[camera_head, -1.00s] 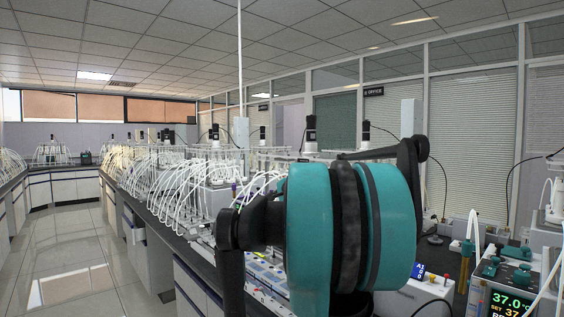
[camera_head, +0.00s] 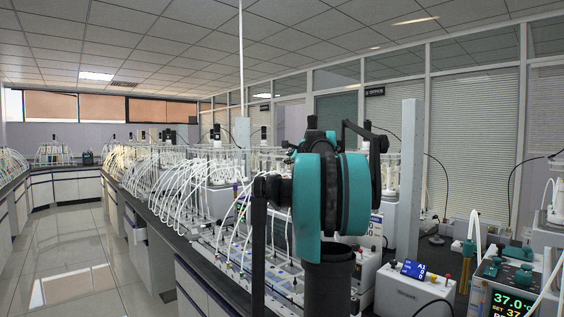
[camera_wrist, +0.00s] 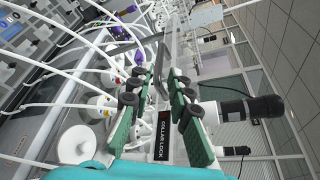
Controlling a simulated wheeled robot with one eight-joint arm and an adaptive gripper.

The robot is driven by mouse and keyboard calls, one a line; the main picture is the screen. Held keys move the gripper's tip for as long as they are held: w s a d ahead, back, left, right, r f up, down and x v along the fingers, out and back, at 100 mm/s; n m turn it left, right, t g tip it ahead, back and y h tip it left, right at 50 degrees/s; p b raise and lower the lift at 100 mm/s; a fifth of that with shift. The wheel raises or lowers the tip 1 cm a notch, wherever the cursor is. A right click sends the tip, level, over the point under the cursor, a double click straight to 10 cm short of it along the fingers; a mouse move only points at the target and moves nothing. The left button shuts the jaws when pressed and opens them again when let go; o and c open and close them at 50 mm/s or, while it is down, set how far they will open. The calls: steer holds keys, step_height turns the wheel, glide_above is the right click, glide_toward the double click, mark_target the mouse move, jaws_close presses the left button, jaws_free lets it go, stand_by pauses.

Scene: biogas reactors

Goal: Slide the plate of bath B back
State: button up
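In the wrist view my gripper (camera_wrist: 160,86) shows its two fingers with green pads and black rollers. The fingers stand apart. A narrow grey metal piece shows past the fingertips, and I cannot tell whether it touches them. A bath (camera_wrist: 62,92) with white lids, tubes and clear walls lies at the left and beyond the fingers. I cannot make out which bath is B, nor pick out its plate with certainty. In the head view my teal and black arm hides part of the bench and the baths behind it.
Many white tubes (camera_head: 170,190) arch along the bench front. A white box with a blue display (camera_head: 412,270) and a 37.0 °C controller (camera_head: 515,285) stand at the right. Black-topped motors (camera_wrist: 240,108) rise beside the fingers. The floor aisle (camera_head: 75,250) at left is clear.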

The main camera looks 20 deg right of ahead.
steer(key=x, duration=0.7)
steer(key=shift+w, duration=0.25)
jaws_close()
